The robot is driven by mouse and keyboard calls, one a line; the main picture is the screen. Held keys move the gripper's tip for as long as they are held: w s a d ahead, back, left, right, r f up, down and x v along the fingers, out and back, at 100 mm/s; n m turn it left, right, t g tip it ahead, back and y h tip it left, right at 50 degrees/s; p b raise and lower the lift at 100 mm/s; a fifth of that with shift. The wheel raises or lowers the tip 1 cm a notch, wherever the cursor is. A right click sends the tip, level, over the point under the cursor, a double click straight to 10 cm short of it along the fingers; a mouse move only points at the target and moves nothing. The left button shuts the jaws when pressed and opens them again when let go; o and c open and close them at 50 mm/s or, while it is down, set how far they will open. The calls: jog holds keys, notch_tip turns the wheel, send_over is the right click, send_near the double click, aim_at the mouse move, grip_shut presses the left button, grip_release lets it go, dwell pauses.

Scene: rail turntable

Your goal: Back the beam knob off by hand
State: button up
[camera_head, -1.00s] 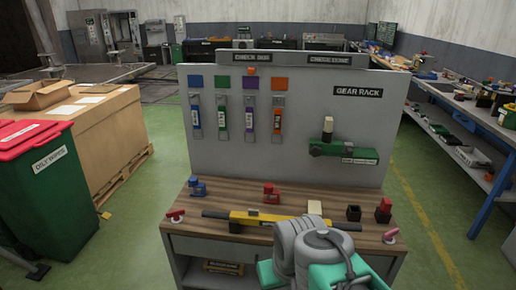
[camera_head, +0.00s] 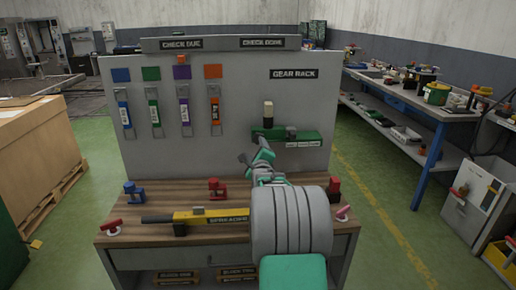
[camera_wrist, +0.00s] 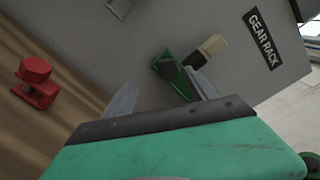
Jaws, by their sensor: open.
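A green clamp-like device (camera_head: 300,138) with a pale tan block (camera_head: 268,112) standing at its left end is on the grey rack panel under the GEAR RACK sign. In the wrist view the green device (camera_wrist: 178,80) has a dark round end that looks like a knob (camera_wrist: 168,69). My gripper (camera_wrist: 163,92) is open and empty, its two fingers spread and pointing toward the panel. The right finger overlaps the device in the picture; I cannot tell if they touch. A yellow bar labelled as a spreader (camera_head: 190,217) lies on the bench, its right part hidden by my arm.
The wooden bench (camera_head: 118,236) carries a blue clamp (camera_head: 133,193), a red clamp (camera_head: 216,187) and red parts at its right end. Coloured tags hang at the panel's left. A shelf bench (camera_head: 425,105) and grey cabinet (camera_head: 470,200) stand right. Green floor between is clear.

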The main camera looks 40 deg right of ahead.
jog(key=w+d+m+p, duration=0.1)
jog(key=w+d, duration=0.4)
jog(key=w, duration=0.1)
jog(key=shift+d+r, duration=0.2)
jog(key=shift+d, duration=0.15)
jog(key=shift+c, duration=0.5)
jog(key=c, duration=1.2)
